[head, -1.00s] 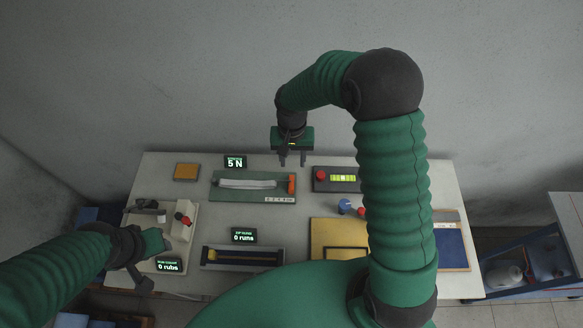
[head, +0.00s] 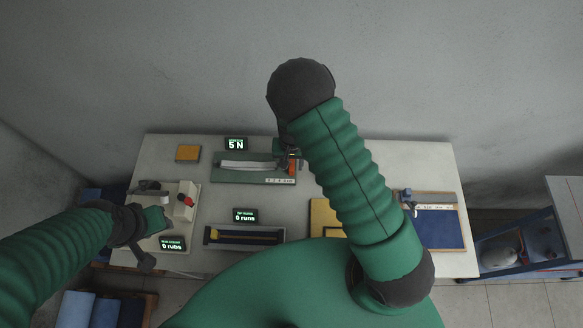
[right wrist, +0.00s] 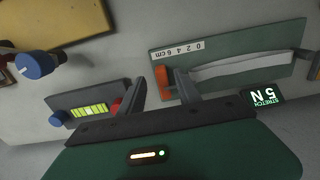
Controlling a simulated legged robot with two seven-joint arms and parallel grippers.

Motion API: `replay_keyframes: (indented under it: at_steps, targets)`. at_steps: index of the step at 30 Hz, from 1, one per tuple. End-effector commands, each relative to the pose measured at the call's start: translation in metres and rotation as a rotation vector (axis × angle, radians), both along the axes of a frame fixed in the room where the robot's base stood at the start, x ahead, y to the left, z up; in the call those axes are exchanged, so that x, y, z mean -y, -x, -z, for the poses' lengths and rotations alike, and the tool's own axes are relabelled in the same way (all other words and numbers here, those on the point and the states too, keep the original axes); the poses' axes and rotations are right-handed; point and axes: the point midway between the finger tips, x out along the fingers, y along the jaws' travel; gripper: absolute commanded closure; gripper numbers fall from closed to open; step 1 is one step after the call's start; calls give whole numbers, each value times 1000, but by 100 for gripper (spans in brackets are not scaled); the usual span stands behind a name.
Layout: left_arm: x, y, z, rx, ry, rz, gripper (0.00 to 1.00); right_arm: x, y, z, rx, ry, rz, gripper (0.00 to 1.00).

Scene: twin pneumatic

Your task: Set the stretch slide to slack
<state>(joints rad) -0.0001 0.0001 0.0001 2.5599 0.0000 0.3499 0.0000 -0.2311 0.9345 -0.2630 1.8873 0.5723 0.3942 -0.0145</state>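The stretch slide's orange handle (head: 292,166) stands at the right end of the green board (head: 235,178); it also shows in the right wrist view (right wrist: 162,82). A pale strip (right wrist: 240,66) runs along the board from the handle. The stretch display (head: 236,144) reads 5 N. My right gripper (head: 287,158) is at the handle, partly hidden by my arm. In the right wrist view its fingers (right wrist: 160,84) are apart, one on each side of the handle; contact cannot be told. My left gripper (head: 155,222) is at the left, its fingers unclear.
A white fixture (head: 186,205) with a red knob is near my left gripper. A zip fixture (head: 243,236) lies at the front. A level gauge (right wrist: 88,108) with a blue knob is beside my right gripper. A yellow board (right wrist: 50,25) lies nearby. An orange block (head: 188,153) is at the back left.

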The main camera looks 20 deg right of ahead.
Motion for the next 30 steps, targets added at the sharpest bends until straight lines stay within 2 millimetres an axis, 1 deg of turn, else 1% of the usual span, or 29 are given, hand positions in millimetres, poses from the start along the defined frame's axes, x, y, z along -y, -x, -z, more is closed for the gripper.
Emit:
replay_keyframes:
  at_steps: [1, 3, 7, 11, 17, 26, 30]
  targets:
    - [0, 0, -5, 0, 0, 0, 60, 0, 1, 10, -4, -1, 2, 60]
    - [0, 0, -7, 0, 0, 0, 60, 0, 1, 24, -4, -1, 1, 60]
    - [0, 0, -10, 0, 0, 0, 60, 0, 1, 42, -2, -1, 1, 60]
    - [0, 0, -10, 0, 0, 0, 60, 0, 0, 49, 1, 0, 0, 60]
    - [0, 0, -9, 0, 0, 0, 60, 0, 0, 49, 2, -1, 0, 60]
    - [0, 0, -9, 0, 0, 0, 60, -1, 0, 49, 0, -1, 0, 99]
    - [0, 0, -9, 0, 0, 0, 60, -1, 0, 49, 0, -1, 0, 100]
